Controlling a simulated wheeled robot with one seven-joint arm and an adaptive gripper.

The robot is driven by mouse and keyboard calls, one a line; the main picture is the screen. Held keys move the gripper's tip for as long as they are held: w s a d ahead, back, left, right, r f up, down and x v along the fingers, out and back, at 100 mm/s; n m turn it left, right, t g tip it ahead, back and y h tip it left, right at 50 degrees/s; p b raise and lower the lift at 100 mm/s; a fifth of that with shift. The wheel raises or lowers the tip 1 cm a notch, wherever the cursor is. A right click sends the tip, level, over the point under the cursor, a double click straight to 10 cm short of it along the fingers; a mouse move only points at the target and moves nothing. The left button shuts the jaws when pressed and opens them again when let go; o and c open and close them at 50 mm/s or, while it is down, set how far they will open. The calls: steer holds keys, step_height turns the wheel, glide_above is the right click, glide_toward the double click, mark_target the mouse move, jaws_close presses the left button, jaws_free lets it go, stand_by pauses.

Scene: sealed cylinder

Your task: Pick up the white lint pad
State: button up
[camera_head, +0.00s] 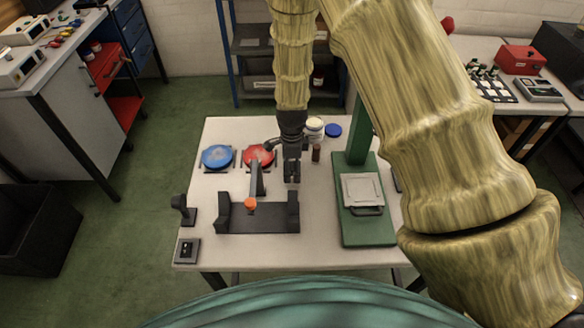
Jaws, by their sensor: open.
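I cannot pick out a white lint pad for certain. My gripper (291,173) points down over the middle of the white table (330,240), and is open with nothing visible between its fingers. It is small in the view, so its height above the table is hard to judge. It is right of a red disc (257,157) and left of a green stand (366,225). A pale square plate (362,188) with a dark handle lies on the stand's base; what it is made of I cannot tell.
A black cradle (255,222) with an orange knob (250,204) stands in front of my gripper. A blue disc (217,157) lies left. A white jar (314,128), a brown bottle (316,153) and a blue lid (333,130) are behind. The table's front right is clear.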

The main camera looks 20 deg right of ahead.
mark_target(292, 166)
steer(key=shift+f, duration=0.15)
steer(key=shift+s, duration=0.1)
steer(key=c, duration=1.3)
steer(key=shift+c, duration=0.2)
steer(key=shift+r+b, duration=0.35)
steer(key=shift+r, duration=0.3)
steer(key=shift+r+b, duration=1)
steer(key=shift+r, duration=3.4)
